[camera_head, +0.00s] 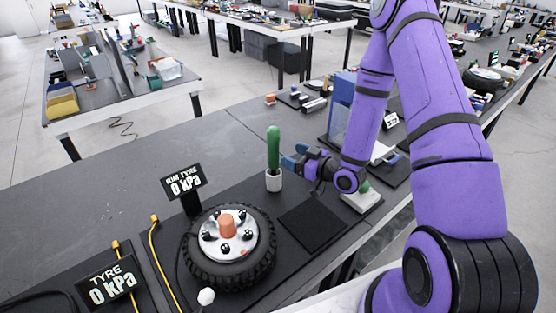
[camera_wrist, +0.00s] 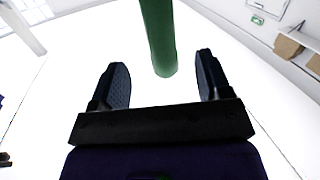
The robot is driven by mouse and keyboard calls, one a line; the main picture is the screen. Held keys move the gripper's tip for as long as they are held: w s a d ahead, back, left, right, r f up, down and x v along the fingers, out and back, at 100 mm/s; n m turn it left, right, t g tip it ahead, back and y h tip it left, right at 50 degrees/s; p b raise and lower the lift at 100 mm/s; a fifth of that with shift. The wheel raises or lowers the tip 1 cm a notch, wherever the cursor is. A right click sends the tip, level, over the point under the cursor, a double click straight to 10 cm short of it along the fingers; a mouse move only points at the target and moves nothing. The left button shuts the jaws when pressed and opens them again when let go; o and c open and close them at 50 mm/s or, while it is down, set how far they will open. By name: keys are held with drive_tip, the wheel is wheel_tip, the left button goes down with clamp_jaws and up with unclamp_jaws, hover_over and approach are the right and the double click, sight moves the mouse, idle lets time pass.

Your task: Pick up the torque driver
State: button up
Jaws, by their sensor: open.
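The torque driver appears to be the green-handled tool (camera_head: 273,147) standing upright in a small white holder (camera_head: 273,182) on the dark bench. Its lower part is hidden in the holder. My gripper (camera_head: 294,156) is just to the right of the green handle, with its blue fingers pointing left toward it. In the wrist view the green handle (camera_wrist: 158,35) shows between the lines of the two open fingers, its end near fingertip level. The fingers are apart and hold nothing. I cannot tell exactly how far the handle is from them.
A tyre on a rim (camera_head: 230,248) lies left of the holder, with a "RIM TYRE 0 kPa" display (camera_head: 183,182) behind it. A dark square mat (camera_head: 311,225) lies in front. A white base with a green part (camera_head: 362,198) and a blue panel (camera_head: 342,105) are to the right.

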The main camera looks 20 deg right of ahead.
sight(269, 148)
drive_tip(key=shift+f+x, duration=0.15)
drive_tip(key=shift+x, duration=1.55)
drive_tip(key=shift+f+x, duration=0.2)
drive_tip(key=shift+x, duration=1.5)
drive_tip(key=shift+f+x, duration=0.15)
drive_tip(key=shift+x, duration=1.55)
drive_tip(key=shift+s, duration=0.1)
drive_tip(key=c, duration=1.1)
drive_tip(key=shift+r, duration=9.55)
